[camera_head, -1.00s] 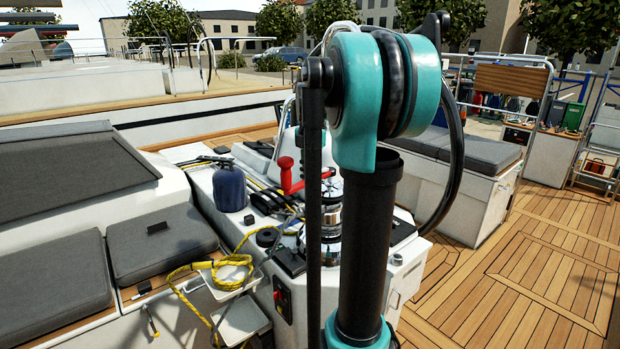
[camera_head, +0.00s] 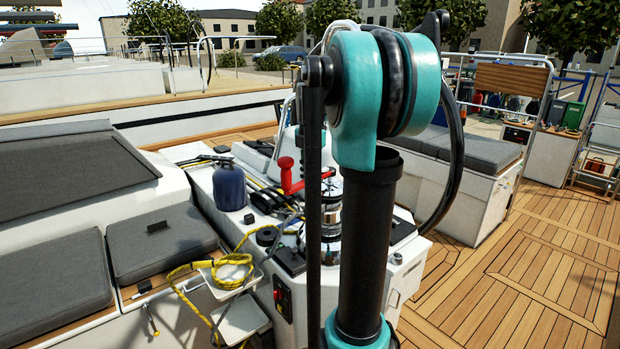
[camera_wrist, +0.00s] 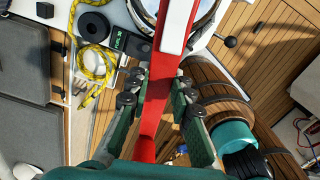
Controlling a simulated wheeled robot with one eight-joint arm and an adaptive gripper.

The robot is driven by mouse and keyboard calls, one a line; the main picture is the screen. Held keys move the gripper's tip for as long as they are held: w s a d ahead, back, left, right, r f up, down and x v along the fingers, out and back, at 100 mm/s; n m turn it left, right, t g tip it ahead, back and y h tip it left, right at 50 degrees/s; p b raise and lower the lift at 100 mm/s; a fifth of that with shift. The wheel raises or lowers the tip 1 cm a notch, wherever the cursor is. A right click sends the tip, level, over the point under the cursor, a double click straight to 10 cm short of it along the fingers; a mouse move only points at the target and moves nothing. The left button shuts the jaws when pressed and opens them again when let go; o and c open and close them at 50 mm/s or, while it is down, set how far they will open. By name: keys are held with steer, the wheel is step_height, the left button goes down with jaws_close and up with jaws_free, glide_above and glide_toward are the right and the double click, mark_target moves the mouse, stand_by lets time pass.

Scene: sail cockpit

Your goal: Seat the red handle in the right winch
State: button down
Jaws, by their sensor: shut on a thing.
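The red handle (camera_wrist: 165,62) runs between the two green fingers of my gripper (camera_wrist: 157,88) in the wrist view, and the gripper is shut on it. In the head view the handle's upright red grip (camera_head: 286,166) and part of its arm show left of my dark arm link. A chrome winch (camera_head: 331,218) stands on the white console below the handle, partly hidden by my arm. The rim of a chrome winch (camera_wrist: 207,22) shows at the top of the wrist view beside and behind the handle's far end. Whether the handle touches or sits in the winch cannot be told.
A blue bag-like object (camera_head: 229,188) stands on the console (camera_head: 262,222) left of the winch. Yellow rope (camera_head: 232,262) lies over the console and the white trays (camera_head: 243,318). Grey cushions (camera_head: 160,240) lie at the left. The teak deck (camera_head: 530,260) at the right is clear.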

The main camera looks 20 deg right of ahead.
steer(key=shift+f, duration=0.65)
steer(key=shift+f, duration=0.3)
steer(key=shift+f, duration=0.8)
stand_by(0.7)
steer(key=c, duration=0.8)
jaws_free()
steer(key=shift+r, duration=4.5)
